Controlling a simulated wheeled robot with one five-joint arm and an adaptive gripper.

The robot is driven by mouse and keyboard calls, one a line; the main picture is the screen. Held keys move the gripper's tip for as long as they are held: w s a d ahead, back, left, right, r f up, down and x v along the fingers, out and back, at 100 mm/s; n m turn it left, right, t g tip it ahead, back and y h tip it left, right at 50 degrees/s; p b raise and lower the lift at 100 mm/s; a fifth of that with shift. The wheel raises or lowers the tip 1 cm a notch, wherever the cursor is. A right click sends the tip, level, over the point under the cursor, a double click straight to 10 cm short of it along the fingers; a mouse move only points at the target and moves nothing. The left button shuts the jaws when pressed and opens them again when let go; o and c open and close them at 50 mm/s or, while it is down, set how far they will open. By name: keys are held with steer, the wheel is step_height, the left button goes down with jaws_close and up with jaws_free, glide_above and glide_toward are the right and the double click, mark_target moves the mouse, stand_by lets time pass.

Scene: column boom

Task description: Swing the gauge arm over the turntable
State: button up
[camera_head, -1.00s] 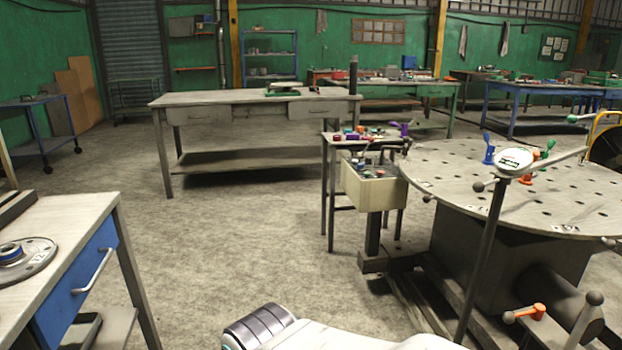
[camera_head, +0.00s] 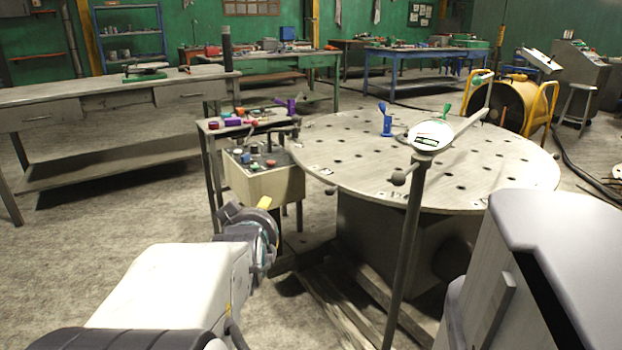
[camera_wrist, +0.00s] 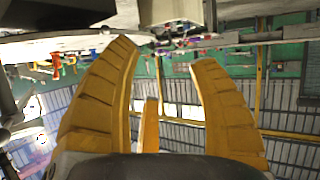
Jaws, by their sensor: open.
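The gauge arm has a round white dial (camera_head: 432,136) on top of a thin dark post (camera_head: 408,250) at the turntable's near side. Its pale bar (camera_head: 468,121) runs right and away from the dial, across the picture of the turntable (camera_head: 345,150). The turntable is a large round grey plate with holes. My gripper (camera_head: 264,203) is left of the post, apart from it, mostly hidden behind my wrist. In the wrist view my gripper's yellow fingers (camera_wrist: 164,52) are spread with nothing between them.
A control box (camera_head: 262,182) and a small side table (camera_head: 237,125) stand left of the turntable. A blue clamp (camera_head: 386,122) and a green clamp (camera_head: 446,111) stand on the plate. A long workbench (camera_head: 110,95) is at left.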

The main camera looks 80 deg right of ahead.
steer(key=s+d+r+m+g+h, duration=0.1)
steer(key=s+d+g, duration=0.1)
steer(key=s, duration=0.3)
steer(key=s+d+r+m+g+h, duration=0.1)
steer(key=s+d+r+m, duration=0.1)
steer(key=s, duration=0.3)
steer(key=m+g+h+b, duration=0.1)
steer(key=m+g+h, duration=0.15)
steer(key=g, duration=0.25)
glide_toward(396, 182)
steer(key=x, duration=0.4)
steer(key=shift+w+d, duration=0.1)
steer(key=shift+d, duration=0.25)
steer(key=shift+g, duration=0.3)
steer(key=x, duration=0.5)
steer(key=shift+a+b, duration=0.1)
steer(key=shift+b, duration=0.25)
steer(key=shift+x, duration=1.15)
steer(key=shift+a, duration=0.1)
jaws_close()
